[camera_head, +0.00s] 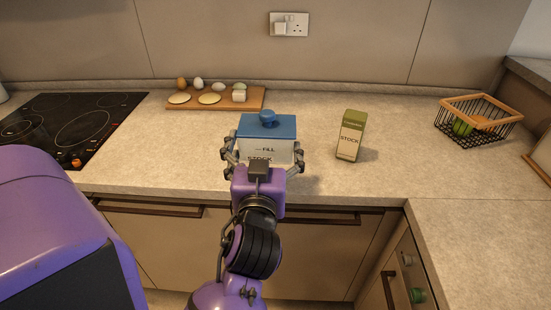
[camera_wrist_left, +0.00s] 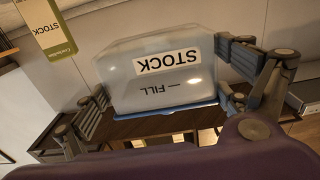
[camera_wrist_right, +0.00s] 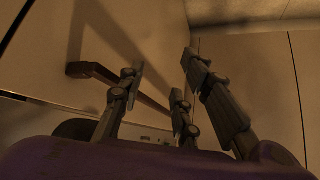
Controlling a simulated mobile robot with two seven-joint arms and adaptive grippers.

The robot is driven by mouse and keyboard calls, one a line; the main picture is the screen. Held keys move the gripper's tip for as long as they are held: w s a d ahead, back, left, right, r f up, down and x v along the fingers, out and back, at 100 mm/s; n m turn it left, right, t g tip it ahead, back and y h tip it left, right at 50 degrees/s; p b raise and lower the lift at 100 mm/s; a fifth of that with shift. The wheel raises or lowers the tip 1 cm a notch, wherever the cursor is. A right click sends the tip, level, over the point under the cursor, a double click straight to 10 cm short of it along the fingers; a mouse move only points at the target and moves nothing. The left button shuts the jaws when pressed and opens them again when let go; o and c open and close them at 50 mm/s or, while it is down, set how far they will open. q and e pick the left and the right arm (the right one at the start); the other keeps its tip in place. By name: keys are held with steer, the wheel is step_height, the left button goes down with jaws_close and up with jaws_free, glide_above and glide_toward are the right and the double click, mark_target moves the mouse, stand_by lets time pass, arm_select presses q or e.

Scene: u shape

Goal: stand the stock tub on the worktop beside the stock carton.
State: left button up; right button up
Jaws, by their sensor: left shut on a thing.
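The stock tub (camera_head: 265,151) has a pale see-through body marked FILL and STOCK and a blue lid with a round knob. My left gripper (camera_head: 263,160) is shut on the tub, with fingers on both of its sides; the tub also shows in the left wrist view (camera_wrist_left: 160,78). The tub is upright over the front part of the worktop (camera_head: 205,150); I cannot tell whether its base touches. The green and cream stock carton (camera_head: 350,136) stands to its right, with a gap between. My right gripper (camera_wrist_right: 165,80) is open and empty by the cabinet fronts.
A wooden board (camera_head: 215,103) with eggs and pale rounds lies behind the tub. A black hob (camera_head: 75,125) is at left. A wire basket (camera_head: 480,122) with green produce is at right. The worktop between carton and basket is clear.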

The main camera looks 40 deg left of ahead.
arm_select(q)
steer(key=w+a+f, duration=0.2)
steer(key=w+f, duration=0.1)
steer(key=w+a+f, duration=0.2)
steer(key=w+f, duration=0.1)
steer(key=w, duration=0.1)
steer(key=w+a+f, duration=0.2)
steer(key=w+f, duration=0.1)
steer(key=w, duration=0.1)
steer(key=f, duration=0.3)
steer(key=shift+w, duration=0.2)
steer(key=shift+f, duration=0.2)
arm_select(e)
steer(key=shift+s+f, duration=0.3)
steer(key=shift+f, duration=0.1)
arm_select(q)
steer(key=shift+b, duration=0.3)
steer(key=shift+f, duration=0.2)
steer(key=o, duration=0.8)
steer(key=shift+f, duration=0.1)
steer(key=shift+o, duration=0.7)
arm_select(e)
steer(key=shift+s+d+f, duration=0.1)
steer(key=shift+s+f, duration=0.2)
steer(key=shift+s, duration=0.1)
